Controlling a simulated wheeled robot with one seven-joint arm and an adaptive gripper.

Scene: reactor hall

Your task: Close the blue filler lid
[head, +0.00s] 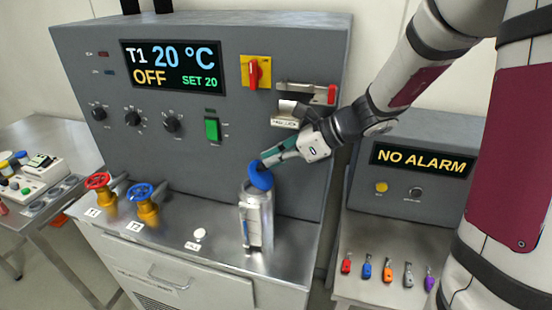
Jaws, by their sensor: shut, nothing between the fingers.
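The blue filler lid (261,178) is at the top of an upright metal filler cylinder (256,225) on the steel bench. The lid looks tilted, with its left edge higher, and does not appear to lie flat on the cylinder's rim. My gripper (265,160) comes in from the upper right. Its fingers are shut, with nothing between them. The fingertips are at the upper side of the lid, touching it or very close; I cannot tell which. They hide part of the lid, and the hinge is not clear to see.
A grey control panel (205,130) stands close behind the cylinder. A red valve wheel (97,181) and a blue valve wheel (140,191) are to the left on the bench. Several coloured tags (388,272) lie on the right bench. The bench between valves and cylinder is mostly clear.

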